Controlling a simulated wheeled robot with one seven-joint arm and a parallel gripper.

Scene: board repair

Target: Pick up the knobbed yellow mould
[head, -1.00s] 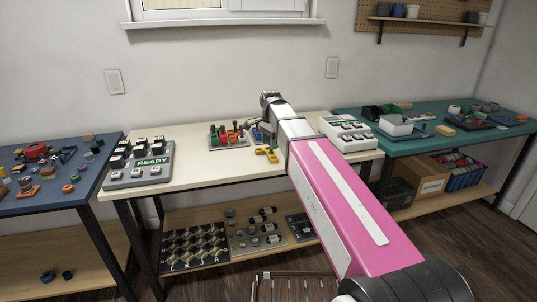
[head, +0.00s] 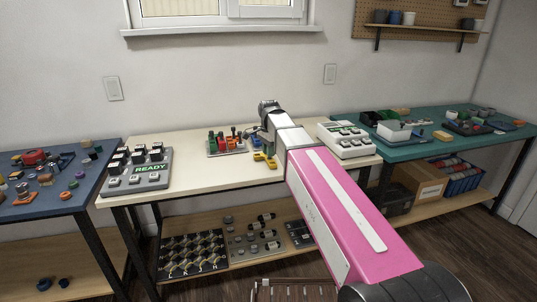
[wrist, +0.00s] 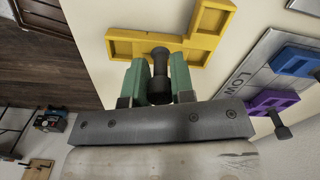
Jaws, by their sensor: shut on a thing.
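The knobbed yellow mould (wrist: 188,42) is an angular, L-like yellow piece with recesses and a dark knob. In the wrist view it is at the top centre, over the cream table. My gripper (wrist: 157,76) has its two green fingers closed on either side of the dark knob. In the head view the yellow mould (head: 265,160) shows near the front edge of the cream table, left of my arm. My fingers are hard to make out there. I cannot tell whether the mould touches the table.
A grey plate marked LOW (wrist: 255,75) lies to the right in the wrist view, with blue (wrist: 295,60) and purple (wrist: 270,102) knobbed pieces. A READY panel (head: 137,180) stands at the table's left. A white console (head: 346,140) stands right of my arm.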

